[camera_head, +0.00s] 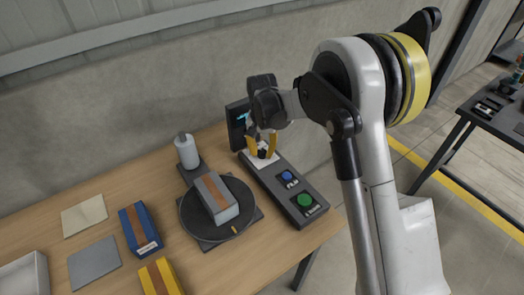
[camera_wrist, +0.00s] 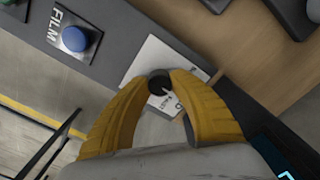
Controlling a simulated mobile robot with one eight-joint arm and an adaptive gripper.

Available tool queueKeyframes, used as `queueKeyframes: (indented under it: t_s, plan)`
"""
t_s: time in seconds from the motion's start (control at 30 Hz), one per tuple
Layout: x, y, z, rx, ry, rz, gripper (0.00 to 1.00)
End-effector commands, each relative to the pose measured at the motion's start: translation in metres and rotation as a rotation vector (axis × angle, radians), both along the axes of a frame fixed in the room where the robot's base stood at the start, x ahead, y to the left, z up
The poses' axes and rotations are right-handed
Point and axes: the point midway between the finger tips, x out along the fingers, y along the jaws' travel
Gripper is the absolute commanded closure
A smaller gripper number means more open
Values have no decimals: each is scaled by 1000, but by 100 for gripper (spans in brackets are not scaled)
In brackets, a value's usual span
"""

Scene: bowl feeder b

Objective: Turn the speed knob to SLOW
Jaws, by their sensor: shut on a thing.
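The speed knob (camera_wrist: 159,83) is a small dark round knob on a white label plate (camera_wrist: 146,62). The plate sits on the grey control panel (camera_head: 265,175). My gripper (camera_head: 262,152) has yellow fingers and reaches down over the panel's far end. In the wrist view my gripper (camera_wrist: 160,84) is shut on the knob, one fingertip at each side. A white mark shows on the knob. The fingers cover part of the label, so I cannot tell which setting the knob points to.
A blue FILM button (camera_head: 287,176) and a green button (camera_head: 305,201) are on the same panel. A dark screen (camera_head: 238,122) stands at its far end. A turntable (camera_head: 241,220) with a grey-brown box (camera_head: 216,197) is to the left.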

Motion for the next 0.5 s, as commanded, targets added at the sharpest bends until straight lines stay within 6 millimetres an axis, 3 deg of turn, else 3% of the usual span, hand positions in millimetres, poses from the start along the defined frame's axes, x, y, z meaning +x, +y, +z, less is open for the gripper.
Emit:
queueKeyframes:
  t_s: [0.5]
  plan:
    - [0, 0, 0, 0, 0, 477, 100]
